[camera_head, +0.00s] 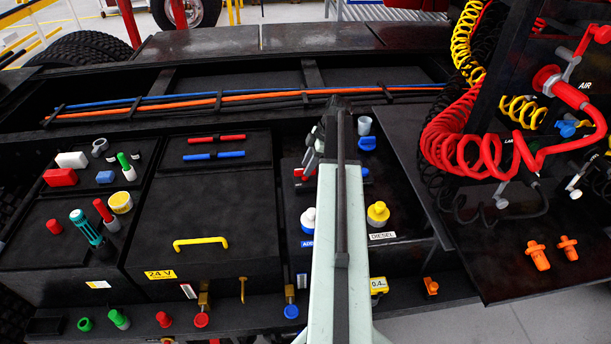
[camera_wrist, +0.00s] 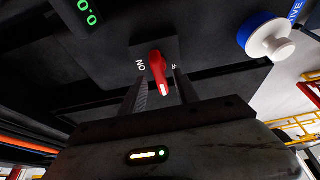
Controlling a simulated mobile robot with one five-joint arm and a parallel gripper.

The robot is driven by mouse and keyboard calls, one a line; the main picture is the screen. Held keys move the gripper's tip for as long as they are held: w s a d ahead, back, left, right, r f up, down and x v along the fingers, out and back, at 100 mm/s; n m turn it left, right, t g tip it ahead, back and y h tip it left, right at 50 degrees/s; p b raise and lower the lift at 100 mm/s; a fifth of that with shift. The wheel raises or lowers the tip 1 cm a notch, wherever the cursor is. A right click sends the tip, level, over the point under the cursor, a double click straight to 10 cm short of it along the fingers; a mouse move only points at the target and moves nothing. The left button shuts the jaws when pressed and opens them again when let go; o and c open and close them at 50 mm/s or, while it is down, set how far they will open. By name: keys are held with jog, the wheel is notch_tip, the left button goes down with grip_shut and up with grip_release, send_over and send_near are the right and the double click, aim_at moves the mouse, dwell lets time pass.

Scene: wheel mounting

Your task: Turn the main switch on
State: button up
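The main switch is a red knob (camera_wrist: 157,68) on a dark square plate in the wrist view. The letters ON show to its left; a partly hidden label, with an F visible, is to its right. The knob's white-marked end points down and slightly right, towards my gripper. My gripper (camera_wrist: 158,84) is open, with one dark finger on each side of the knob's lower end. I cannot tell whether either finger touches it. In the head view my pale arm covers the centre, and my gripper (camera_head: 318,145) is mostly hidden behind it.
A green digital display (camera_wrist: 86,12) and a blue and white knob (camera_wrist: 268,38) flank the switch in the wrist view. In the head view, a white-topped cap (camera_head: 308,218) and a yellow cap (camera_head: 378,213) stand near my arm. Red coiled hoses (camera_head: 460,150) hang at right.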

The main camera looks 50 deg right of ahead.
jog(key=shift+x, duration=0.8)
jog(key=shift+r, duration=0.1)
grip_shut()
